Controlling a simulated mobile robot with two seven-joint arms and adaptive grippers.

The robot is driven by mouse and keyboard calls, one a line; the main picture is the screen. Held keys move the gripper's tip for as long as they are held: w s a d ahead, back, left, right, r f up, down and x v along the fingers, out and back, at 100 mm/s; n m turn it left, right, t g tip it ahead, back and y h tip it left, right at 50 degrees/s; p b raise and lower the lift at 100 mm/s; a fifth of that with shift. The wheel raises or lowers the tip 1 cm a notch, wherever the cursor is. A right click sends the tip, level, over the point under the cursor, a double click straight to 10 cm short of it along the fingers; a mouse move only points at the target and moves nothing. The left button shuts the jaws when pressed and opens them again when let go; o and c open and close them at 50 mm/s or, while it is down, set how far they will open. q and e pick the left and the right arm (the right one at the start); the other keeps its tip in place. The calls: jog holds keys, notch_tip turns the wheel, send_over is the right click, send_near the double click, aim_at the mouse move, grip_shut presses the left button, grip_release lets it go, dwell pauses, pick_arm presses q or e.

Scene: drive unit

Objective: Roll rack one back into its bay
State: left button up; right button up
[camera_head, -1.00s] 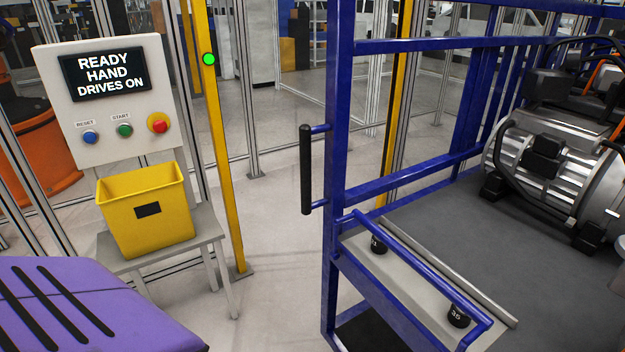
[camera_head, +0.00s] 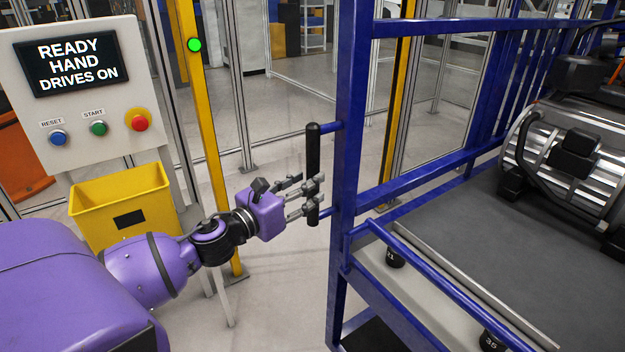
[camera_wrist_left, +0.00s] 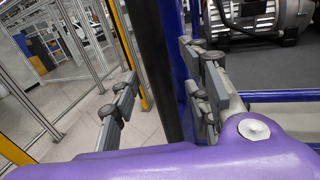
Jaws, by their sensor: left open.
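The blue-framed rack (camera_head: 349,110) stands right of centre in the head view, with a grey deck (camera_head: 460,225) carrying a metal drive unit (camera_head: 555,150). A black upright handle (camera_head: 313,160) is fixed to its near left post. My left gripper (camera_head: 316,197) reaches in from the left at the handle's lower part. It is open. In the left wrist view the dark handle (camera_wrist_left: 158,65) stands between the spread fingers, which look apart from it. Whether any finger touches it, I cannot tell. My right gripper is not in view. I cannot see a number on the rack.
A panel (camera_head: 80,95) reading "READY HAND DRIVES ON" stands at left, with a yellow bin (camera_head: 122,208) below it. A yellow post (camera_head: 205,130) with a green light stands between panel and rack. Glazed fencing lines the back. Open floor (camera_head: 280,290) lies left of the rack.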

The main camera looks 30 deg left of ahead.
pick_arm(q)
jog(key=w, duration=0.3)
jog(key=shift+w+d+f, duration=0.1)
jog(key=shift+d, duration=0.1)
grip_shut()
dwell(0.3)
